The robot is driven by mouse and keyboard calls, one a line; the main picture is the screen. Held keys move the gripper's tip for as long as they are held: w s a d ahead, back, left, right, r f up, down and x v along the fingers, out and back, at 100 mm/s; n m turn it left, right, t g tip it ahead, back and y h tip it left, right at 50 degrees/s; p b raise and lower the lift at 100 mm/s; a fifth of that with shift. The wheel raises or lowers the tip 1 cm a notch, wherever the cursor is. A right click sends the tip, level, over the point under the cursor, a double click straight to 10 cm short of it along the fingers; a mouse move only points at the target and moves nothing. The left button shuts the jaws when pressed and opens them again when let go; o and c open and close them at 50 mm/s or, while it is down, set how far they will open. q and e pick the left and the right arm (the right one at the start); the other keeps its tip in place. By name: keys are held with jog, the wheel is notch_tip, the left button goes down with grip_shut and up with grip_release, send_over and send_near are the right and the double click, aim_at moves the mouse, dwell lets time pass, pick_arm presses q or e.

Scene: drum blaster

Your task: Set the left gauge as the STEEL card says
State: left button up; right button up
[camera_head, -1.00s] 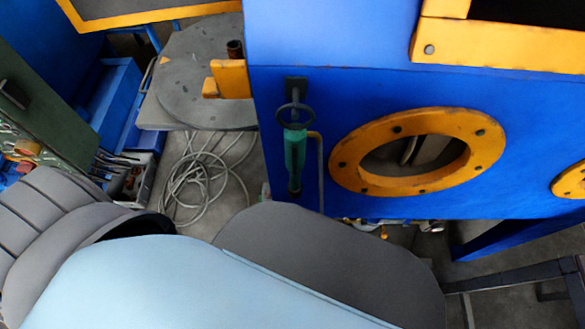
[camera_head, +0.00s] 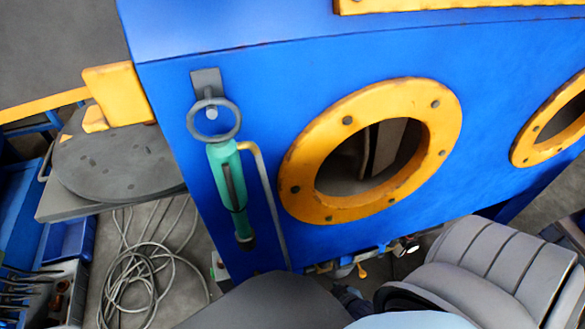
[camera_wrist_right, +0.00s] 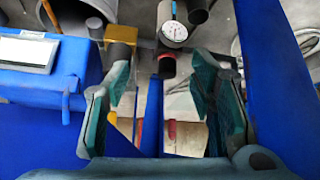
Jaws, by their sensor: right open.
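In the right wrist view, a round white-faced gauge (camera_wrist_right: 174,33) with a dark rim shows beyond my right gripper (camera_wrist_right: 163,82). Its reading is too small to tell. The head view shows no gauge or card. My left gripper is not in view.
In the head view, a blue cabinet (camera_head: 330,60) has orange-ringed round ports (camera_head: 300,190). A teal-handled tool (camera_head: 229,175) hangs on its side. A grey round plate (camera_head: 115,160) stands left, with coiled cable (camera_head: 145,275) on the floor below.

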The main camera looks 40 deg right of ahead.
pick_arm(q)
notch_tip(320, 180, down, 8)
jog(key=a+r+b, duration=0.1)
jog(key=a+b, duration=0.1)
jog(key=b, duration=0.3)
pick_arm(e)
jog(key=shift+t, duration=0.9)
jog(key=w+f+b, duration=0.1)
jog(key=w+f, duration=0.1)
jog(key=w, duration=0.2)
jog(key=w+f+b, duration=0.2)
jog(key=w+f, duration=0.1)
jog(key=w, duration=0.2)
jog(key=w+f+b, duration=0.2)
jog(key=w+f, duration=0.1)
jog(key=w, duration=0.2)
jog(key=shift+w, duration=0.35)
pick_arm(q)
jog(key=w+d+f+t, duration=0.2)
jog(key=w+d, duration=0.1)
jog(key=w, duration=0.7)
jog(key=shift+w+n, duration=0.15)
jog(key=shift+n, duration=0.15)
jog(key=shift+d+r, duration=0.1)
